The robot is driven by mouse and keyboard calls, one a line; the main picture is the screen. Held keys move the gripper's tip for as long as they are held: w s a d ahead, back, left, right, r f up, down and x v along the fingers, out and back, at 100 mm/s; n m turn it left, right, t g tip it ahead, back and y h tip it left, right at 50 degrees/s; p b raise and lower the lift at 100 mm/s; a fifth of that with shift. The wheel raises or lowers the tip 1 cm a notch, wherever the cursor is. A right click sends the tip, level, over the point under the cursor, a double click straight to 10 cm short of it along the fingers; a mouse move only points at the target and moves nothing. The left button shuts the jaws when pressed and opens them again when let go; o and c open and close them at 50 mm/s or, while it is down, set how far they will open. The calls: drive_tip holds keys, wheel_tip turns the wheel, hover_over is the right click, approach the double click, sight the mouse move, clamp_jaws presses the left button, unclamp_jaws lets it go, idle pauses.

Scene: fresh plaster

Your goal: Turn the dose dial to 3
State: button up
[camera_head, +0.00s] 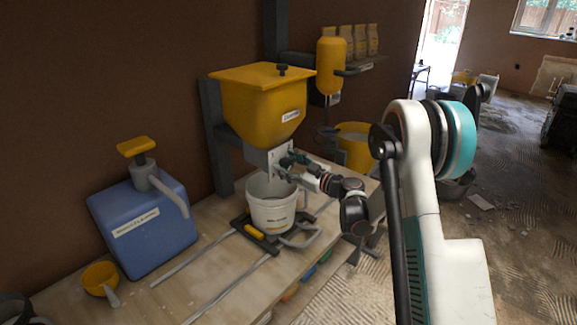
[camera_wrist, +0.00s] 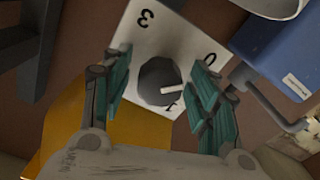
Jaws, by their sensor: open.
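The dose dial (camera_wrist: 156,76) is a dark round knob on a white plate (camera_wrist: 185,42) in the wrist view. Its white pointer mark (camera_wrist: 172,89) faces right, between the 0 at upper right and the 1 below. The 3 stands at the plate's upper left; no 2 is visible. My gripper (camera_wrist: 164,86) is open, one teal finger on each side of the dial, with gaps showing between. In the head view my gripper (camera_head: 288,168) is at the plate below the yellow hopper (camera_head: 262,110); the dial is hidden there.
A white bucket (camera_head: 271,212) stands under the hopper on a dark carriage with rails. A blue pump canister (camera_head: 145,222) and a yellow scoop (camera_head: 100,278) are at left on the bench. A yellow bucket (camera_head: 356,152) stands behind my gripper.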

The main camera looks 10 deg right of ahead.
drive_tip(key=c, duration=1.1)
